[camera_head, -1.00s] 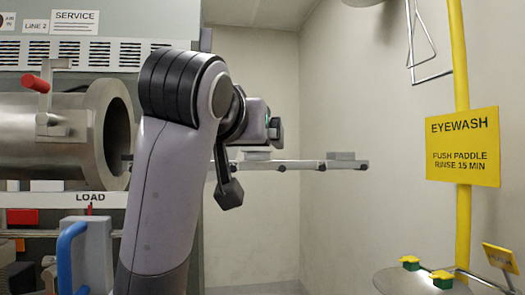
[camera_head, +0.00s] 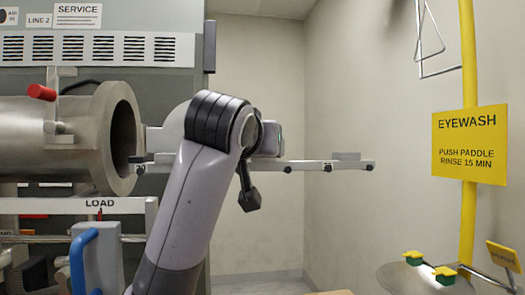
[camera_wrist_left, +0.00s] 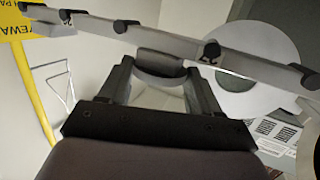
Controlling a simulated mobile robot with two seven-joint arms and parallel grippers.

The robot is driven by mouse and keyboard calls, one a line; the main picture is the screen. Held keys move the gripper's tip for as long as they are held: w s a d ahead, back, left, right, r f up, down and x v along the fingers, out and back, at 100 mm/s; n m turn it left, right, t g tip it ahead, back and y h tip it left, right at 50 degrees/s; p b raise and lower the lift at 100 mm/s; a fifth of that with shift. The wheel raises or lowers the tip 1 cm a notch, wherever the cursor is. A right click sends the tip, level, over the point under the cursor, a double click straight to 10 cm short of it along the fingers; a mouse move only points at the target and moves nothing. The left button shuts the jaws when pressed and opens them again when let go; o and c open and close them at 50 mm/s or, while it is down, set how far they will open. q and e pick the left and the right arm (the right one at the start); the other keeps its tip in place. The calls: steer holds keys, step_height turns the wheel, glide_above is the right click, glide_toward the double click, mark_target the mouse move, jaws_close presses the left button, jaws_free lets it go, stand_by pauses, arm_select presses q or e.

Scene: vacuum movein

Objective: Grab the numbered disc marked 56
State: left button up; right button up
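Low grey pieces sit on a light rail (camera_head: 310,165); one (camera_head: 346,156) stands near its right end. They may be discs seen edge-on. No 56 is readable on them. In the head view my left arm hides most of this gripper. My right gripper is not in view.
A metal cylinder (camera_head: 60,135) with an open mouth lies at left, above the LOAD bar (camera_head: 45,206). A blue handle (camera_head: 78,260) stands below. At right are the yellow eyewash sign (camera_head: 470,146), its pole and basin (camera_head: 430,280). Floor shows at the centre.

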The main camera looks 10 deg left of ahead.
arm_select(q)
steer(key=shift+r, duration=0.1)
step_height(320, 180, up, 20)
steer(key=shift+f, duration=0.2)
stand_by(0.8)
